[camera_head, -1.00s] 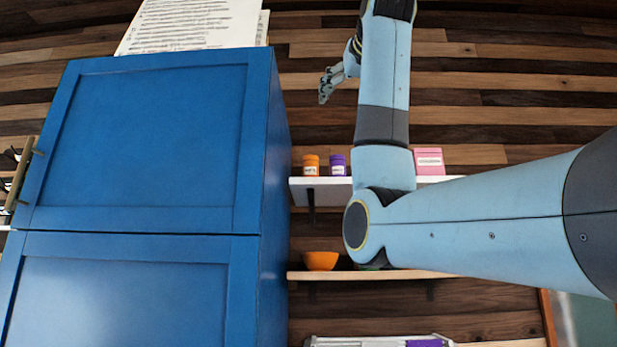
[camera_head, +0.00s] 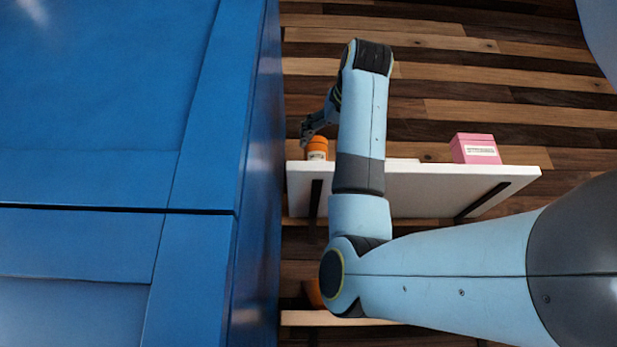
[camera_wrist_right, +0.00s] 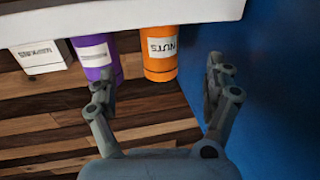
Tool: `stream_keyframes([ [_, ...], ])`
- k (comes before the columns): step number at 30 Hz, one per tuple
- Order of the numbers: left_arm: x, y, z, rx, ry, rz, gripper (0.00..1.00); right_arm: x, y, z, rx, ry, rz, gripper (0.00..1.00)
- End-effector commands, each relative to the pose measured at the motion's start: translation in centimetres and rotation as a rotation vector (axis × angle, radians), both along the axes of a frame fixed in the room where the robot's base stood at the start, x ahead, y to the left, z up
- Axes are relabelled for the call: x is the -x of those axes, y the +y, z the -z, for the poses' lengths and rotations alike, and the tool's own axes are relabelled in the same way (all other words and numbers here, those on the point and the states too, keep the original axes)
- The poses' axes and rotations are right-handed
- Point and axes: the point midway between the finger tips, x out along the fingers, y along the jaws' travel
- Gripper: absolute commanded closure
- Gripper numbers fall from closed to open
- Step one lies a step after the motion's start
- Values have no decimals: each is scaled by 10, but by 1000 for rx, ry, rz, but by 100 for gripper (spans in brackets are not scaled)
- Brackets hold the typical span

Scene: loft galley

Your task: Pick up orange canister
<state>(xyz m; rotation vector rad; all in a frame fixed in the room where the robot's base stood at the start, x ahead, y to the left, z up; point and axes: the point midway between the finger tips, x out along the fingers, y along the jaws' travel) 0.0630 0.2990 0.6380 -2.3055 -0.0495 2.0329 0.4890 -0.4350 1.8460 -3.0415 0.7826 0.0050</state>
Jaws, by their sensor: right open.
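The orange canister (camera_head: 317,148) with a white label stands on the upper white shelf, close to the blue cabinet's side. In the right wrist view, the orange canister (camera_wrist_right: 159,55) shows upside down with its label reading NUTS, ahead of and between the open fingers. My right gripper (camera_head: 307,130) is at the canister's upper left in the head view. It also shows in the right wrist view (camera_wrist_right: 160,92), open and empty, with the canister beyond its fingertips. Whether a finger touches it I cannot tell. My left gripper is not in view.
A purple canister (camera_wrist_right: 95,55) stands right beside the orange one, with a white NAPKINS box (camera_wrist_right: 40,56) beyond it. A pink box (camera_head: 474,148) is farther along the white shelf (camera_head: 430,190). The tall blue cabinet (camera_head: 259,190) is close on the left. A lower shelf holds an orange bowl (camera_head: 313,293).

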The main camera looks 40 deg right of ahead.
Motion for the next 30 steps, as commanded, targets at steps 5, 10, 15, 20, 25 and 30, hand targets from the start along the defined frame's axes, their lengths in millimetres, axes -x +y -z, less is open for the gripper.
stream_keyframes([
  [5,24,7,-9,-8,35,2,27,-16,-9,-1,1,5,2,15],
  [10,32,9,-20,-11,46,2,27,-40,-23,-2,0,4,2,15],
  [15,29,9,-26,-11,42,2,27,-52,-29,0,0,2,0,15],
  [20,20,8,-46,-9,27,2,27,-72,-41,2,0,6,2,15],
  [25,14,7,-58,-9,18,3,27,-90,-52,4,-1,2,2,15],
  [30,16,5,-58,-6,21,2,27,-95,-53,6,0,0,0,15],
])
